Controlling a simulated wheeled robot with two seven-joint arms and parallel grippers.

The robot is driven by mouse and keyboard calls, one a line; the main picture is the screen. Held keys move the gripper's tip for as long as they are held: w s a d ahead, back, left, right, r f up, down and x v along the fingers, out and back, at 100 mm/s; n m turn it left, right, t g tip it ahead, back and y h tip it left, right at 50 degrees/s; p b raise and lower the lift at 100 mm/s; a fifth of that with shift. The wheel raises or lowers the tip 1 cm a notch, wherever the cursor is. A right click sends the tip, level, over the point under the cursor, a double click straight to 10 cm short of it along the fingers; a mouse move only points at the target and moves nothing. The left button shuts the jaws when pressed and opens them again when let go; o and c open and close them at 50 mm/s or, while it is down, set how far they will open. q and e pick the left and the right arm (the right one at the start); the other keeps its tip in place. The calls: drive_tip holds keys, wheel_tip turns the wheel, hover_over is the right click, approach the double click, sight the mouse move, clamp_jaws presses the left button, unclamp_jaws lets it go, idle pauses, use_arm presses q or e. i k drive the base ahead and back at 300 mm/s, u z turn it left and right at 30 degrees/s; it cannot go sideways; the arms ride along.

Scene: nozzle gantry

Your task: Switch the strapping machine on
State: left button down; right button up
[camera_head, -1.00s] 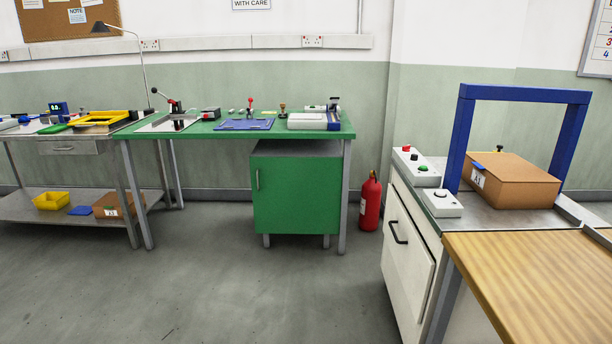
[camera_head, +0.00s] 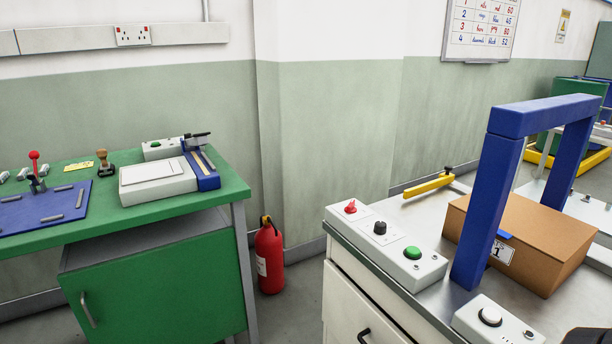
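The strapping machine stands at the right, with a blue arch (camera_head: 500,185) over its steel top. A white control box (camera_head: 385,245) on its left edge carries a red knob (camera_head: 351,206), a black knob (camera_head: 380,228) and a green button (camera_head: 413,252). A brown carton (camera_head: 535,235) with a white label lies under the arch. No lit lamp is clear on the control box. My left gripper is out of view. A dark piece at the bottom right edge may be my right gripper; its fingers are not visible.
A yellow-handled bar (camera_head: 429,185) lies at the back of the machine top. A red fire extinguisher (camera_head: 269,255) stands on the floor between the machine and the green bench (camera_head: 225,185). The machine's near left edge and the space above the control box look clear.

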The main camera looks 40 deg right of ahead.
sight(351, 208)
drive_tip(key=i, duration=1.6)
drive_tip(key=z, duration=0.15)
